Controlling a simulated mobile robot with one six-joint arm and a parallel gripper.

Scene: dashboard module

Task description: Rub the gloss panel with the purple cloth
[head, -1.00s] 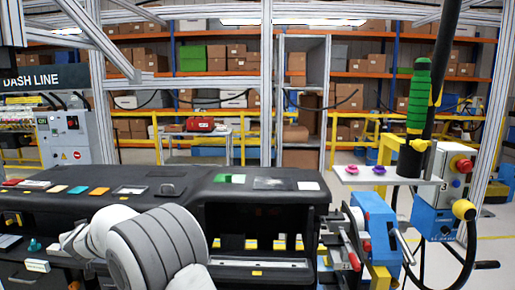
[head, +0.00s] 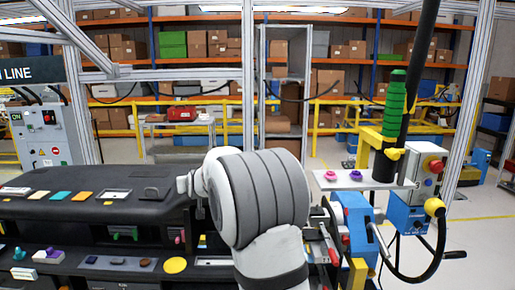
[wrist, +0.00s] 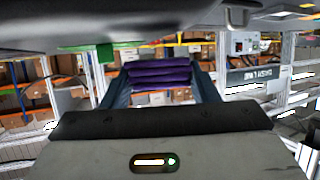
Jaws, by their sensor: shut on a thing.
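My gripper (wrist: 160,68) shows in the wrist view, shut on the folded purple cloth (wrist: 160,77), which lies between its two fingers. The dark underside of an edge, with a green piece (wrist: 105,53), spans the top of that view, close above the fingers. In the head view my white and grey arm rises in front of the right part of the black dashboard (head: 45,220) and hides my gripper and the cloth. I cannot make out the gloss panel for certain; the dashboard's right top is behind my arm.
Coloured patches, such as a yellow one (head: 82,196), lie along the dashboard top. A small table (head: 385,183) with a pink knob (head: 330,175) and a purple knob (head: 355,174) stands right. A blue clamp unit (head: 358,222) is beside my arm.

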